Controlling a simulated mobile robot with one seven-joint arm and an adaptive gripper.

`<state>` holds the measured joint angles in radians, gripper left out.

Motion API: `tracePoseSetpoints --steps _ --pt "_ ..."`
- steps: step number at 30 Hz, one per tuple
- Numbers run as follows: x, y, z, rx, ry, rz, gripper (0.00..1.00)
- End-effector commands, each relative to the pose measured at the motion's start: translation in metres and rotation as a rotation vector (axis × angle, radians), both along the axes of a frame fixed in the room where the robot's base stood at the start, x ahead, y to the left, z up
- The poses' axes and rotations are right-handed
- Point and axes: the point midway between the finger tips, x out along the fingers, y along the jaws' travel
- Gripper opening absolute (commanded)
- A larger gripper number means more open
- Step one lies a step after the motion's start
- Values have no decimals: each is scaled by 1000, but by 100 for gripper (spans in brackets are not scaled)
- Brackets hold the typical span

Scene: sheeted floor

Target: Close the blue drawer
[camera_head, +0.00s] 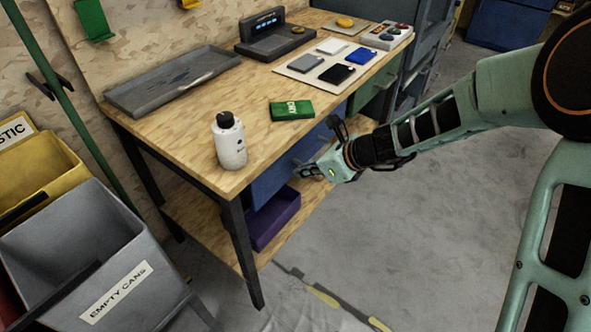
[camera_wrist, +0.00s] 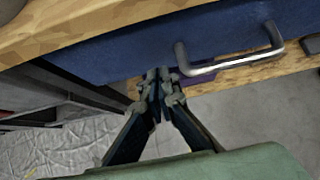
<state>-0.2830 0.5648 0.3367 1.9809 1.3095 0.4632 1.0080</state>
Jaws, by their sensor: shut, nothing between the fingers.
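The blue drawer (camera_head: 275,181) is under the wooden workbench top in the head view. Its front fills the upper part of the wrist view (camera_wrist: 140,48), with a grey bar handle (camera_wrist: 232,62) at the right. My gripper (camera_head: 308,171) is in front of the drawer. In the wrist view my gripper (camera_wrist: 160,75) has its fingers together and empty, at the lower edge of the drawer front, just left of the handle. I cannot tell whether the fingertips touch the drawer. How far the drawer stands out is hard to tell, as the bench top and my arm hide part of it.
The workbench (camera_head: 180,130) holds a white bottle (camera_head: 229,141), a green box (camera_head: 291,109) and a grey tray (camera_head: 172,82). A purple bin (camera_head: 275,219) sits on the lower shelf. A grey bin (camera_head: 75,255) stands at left. The floor at right is clear.

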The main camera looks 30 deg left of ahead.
Motion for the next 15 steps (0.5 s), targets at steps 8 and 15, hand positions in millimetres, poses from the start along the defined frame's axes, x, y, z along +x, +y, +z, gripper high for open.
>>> tracePoseSetpoints --steps 8,15 --pt "2 -45 42 -3 -3 -4 0" --pt "-1 -71 65 -4 -2 -2 0"
